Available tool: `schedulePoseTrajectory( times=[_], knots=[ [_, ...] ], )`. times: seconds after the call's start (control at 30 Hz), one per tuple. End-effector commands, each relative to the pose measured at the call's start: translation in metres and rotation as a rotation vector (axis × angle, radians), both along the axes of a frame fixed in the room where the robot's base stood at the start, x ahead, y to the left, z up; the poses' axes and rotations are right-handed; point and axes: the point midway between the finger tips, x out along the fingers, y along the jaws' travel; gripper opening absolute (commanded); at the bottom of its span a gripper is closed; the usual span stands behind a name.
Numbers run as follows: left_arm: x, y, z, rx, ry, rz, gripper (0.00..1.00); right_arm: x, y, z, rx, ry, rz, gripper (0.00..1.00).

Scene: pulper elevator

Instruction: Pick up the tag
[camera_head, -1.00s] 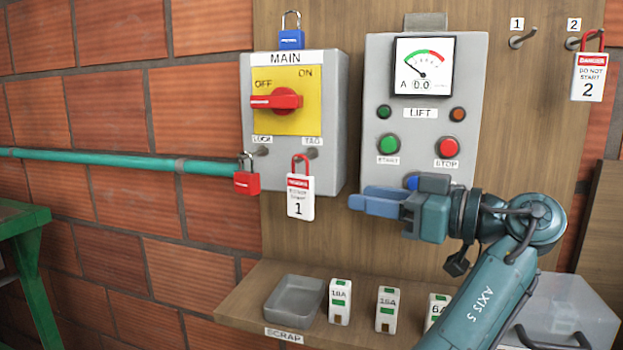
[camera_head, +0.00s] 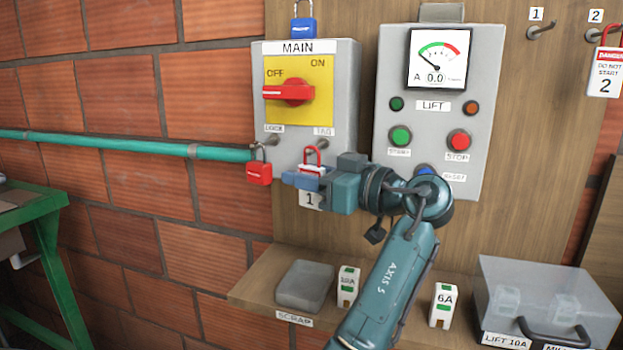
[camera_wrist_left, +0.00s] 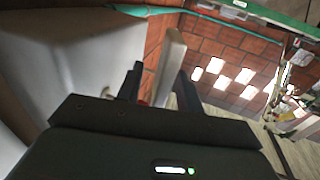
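The white tag with "1" (camera_head: 308,201) hangs by its red shackle from the TAG peg under the MAIN switch box (camera_head: 350,120). My left gripper (camera_head: 300,180) is in front of it and hides its middle. In the left wrist view a pale slab, seemingly the tag (camera_wrist_left: 171,66), stands between the two dark fingers (camera_wrist_left: 160,90). A gap shows beside it, so the fingers look open around it. Another tag, "2" (camera_head: 604,82), hangs on hook 2 at the far right. My right gripper is not in view.
A red padlock (camera_head: 259,173) hangs on the LOCK peg, left of the tag. The LIFT panel (camera_head: 435,190) is to the right. Below, a shelf holds a grey scrap tray (camera_head: 305,285), small fuse blocks (camera_head: 443,305) and a clear-lidded box (camera_head: 545,290). Hook 1 (camera_head: 540,30) is empty.

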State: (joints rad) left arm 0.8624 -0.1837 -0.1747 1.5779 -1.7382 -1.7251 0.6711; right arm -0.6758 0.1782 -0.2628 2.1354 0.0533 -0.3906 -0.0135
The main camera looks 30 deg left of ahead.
Motion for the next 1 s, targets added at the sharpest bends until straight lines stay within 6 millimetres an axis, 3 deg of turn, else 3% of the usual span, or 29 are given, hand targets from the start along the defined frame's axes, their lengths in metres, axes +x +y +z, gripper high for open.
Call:
schedulePoseTrajectory(
  times=[0.27,0.7,1.0],
  knots=[
    [0.0002,0.0035,-0.0003,0.000,-0.001,-0.001,0.36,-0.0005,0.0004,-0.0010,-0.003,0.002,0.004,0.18],
    [0.0002,0.0031,-0.0002,0.000,0.000,-0.001,0.00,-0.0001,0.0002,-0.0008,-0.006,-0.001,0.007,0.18],
    [0.0002,0.0031,-0.0001,0.000,-0.001,-0.001,0.00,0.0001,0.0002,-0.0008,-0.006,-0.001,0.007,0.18]
  ],
)
